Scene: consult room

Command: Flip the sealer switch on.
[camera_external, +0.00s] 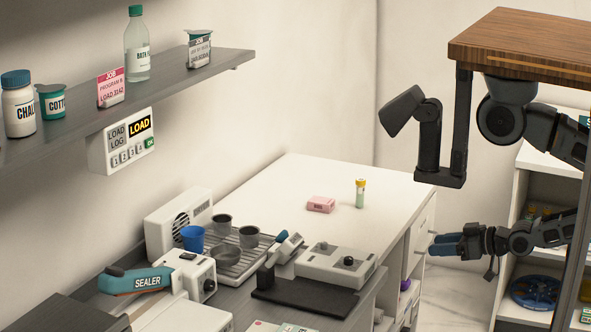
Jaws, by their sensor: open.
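The sealer (190,272) stands at the lower left of the grey counter. It has a white body and a teal arm marked SEALER that reaches left. A small dark part sits on top of its body and a dark round part on its right face; I cannot tell which is the switch or how it is set. My gripper (436,245) is open and empty at the right, its dark blue fingers pointing left. It is beyond the counter's right side, well apart from the sealer.
A rack with blue (193,238) and dark cups, a white device with a black knob (348,262) and a dark mat (305,297) lie right of the sealer. A pink box (320,204) and a yellow-capped vial (360,193) stand farther back. A shelf (180,86) overhangs the left.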

